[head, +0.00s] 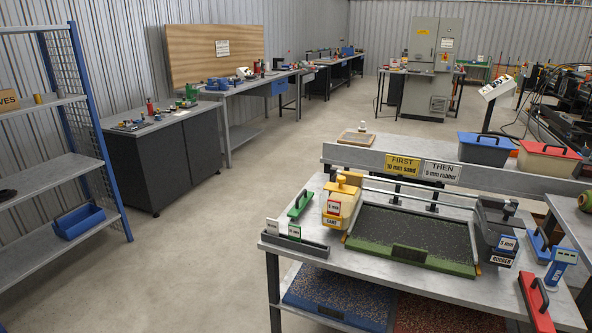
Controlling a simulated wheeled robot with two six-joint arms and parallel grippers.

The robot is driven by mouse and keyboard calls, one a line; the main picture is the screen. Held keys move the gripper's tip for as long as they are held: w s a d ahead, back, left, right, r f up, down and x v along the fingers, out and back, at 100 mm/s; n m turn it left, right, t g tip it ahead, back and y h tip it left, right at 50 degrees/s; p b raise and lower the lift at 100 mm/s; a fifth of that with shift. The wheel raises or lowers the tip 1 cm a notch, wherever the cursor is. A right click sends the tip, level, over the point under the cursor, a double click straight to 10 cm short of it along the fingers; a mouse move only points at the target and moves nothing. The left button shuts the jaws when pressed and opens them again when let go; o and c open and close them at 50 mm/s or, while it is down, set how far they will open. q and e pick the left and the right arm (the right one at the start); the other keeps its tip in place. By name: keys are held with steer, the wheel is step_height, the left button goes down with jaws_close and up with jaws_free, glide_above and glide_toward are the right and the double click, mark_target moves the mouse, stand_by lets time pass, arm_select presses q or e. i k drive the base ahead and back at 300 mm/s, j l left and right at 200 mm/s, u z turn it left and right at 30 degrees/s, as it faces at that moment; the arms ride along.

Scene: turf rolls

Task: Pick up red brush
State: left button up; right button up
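The red brush (536,302) lies at the front right corner of the grey workbench (330,220). It is a long red block with a dark handle on top, and its front end reaches the bench's near edge. A blue brush (538,245) of similar shape lies behind it, and a green brush (300,203) lies at the bench's left end. Neither of my grippers is in view.
A blue handheld gauge (560,268) stands close beside the red brush. A black mat in a green frame (415,236) fills the bench's middle, with a yellow box (342,202) and a dark box (494,228) at its sides. Open floor (190,265) lies left.

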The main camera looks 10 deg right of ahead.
mark_target(535, 298)
steer(key=z, duration=1.85)
